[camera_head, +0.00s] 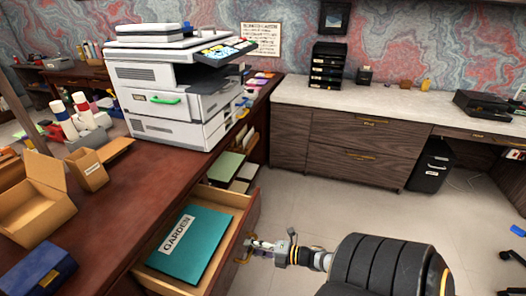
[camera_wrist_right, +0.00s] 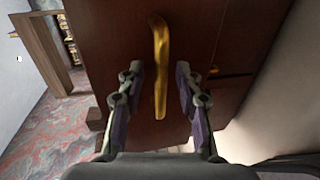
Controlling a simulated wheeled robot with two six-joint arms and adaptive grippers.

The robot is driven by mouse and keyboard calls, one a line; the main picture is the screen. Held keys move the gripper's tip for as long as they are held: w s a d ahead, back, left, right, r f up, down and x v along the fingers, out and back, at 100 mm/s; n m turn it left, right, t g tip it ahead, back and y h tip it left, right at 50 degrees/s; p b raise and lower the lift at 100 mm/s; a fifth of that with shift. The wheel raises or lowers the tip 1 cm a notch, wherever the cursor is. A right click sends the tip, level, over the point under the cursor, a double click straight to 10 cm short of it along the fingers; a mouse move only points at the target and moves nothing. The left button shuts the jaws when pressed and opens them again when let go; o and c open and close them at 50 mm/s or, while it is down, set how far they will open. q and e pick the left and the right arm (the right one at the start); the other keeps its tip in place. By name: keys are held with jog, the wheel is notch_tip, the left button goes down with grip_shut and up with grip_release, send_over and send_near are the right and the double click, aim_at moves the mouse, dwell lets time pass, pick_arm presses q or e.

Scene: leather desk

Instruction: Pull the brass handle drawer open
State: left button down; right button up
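The drawer (camera_head: 232,216) of the dark red-brown desk stands well open, with a teal folder labelled GARDEN (camera_head: 192,246) inside. Its brass handle (camera_head: 243,247) is on the drawer front; in the right wrist view the brass handle (camera_wrist_right: 160,70) shows as a long bar. My right gripper (camera_head: 256,246) is at the drawer front, beside the handle. In the right wrist view my right gripper (camera_wrist_right: 157,78) has its fingers apart, one on each side of the handle, with gaps showing between fingers and bar. My left gripper is not in view.
A large printer (camera_head: 175,95) and open cardboard boxes (camera_head: 35,200) stand on the desk. A second, open compartment with papers (camera_head: 228,165) lies behind the drawer. A wooden cabinet (camera_head: 345,140) lines the back wall. The floor (camera_head: 320,205) right of the drawer is clear.

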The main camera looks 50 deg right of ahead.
jog(key=v, duration=1.1)
jog(key=s+d+f+m+g+h+p, duration=0.2)
jog(key=s+f+m+g+h+p, duration=0.15)
jog(key=f+m, duration=0.45)
jog(key=s+d+f+m+g+h+p, duration=0.25)
jog(key=s+f+m+h, duration=0.3)
jog(key=f, duration=0.45)
jog(key=s+a+f+m+g+y+p, duration=0.1)
jog(key=s+a+f+m+g, duration=0.2)
jog(key=a, duration=0.6)
jog(key=s+a+f+m+g+y, duration=0.1)
jog(key=s+a+f+m+g, duration=0.3)
jog(key=s+a+f, duration=0.3)
jog(key=shift+s+a+f+m+p, duration=0.35)
jog(key=shift+s+a+m, duration=0.2)
jog(key=shift+a+m, duration=0.3)
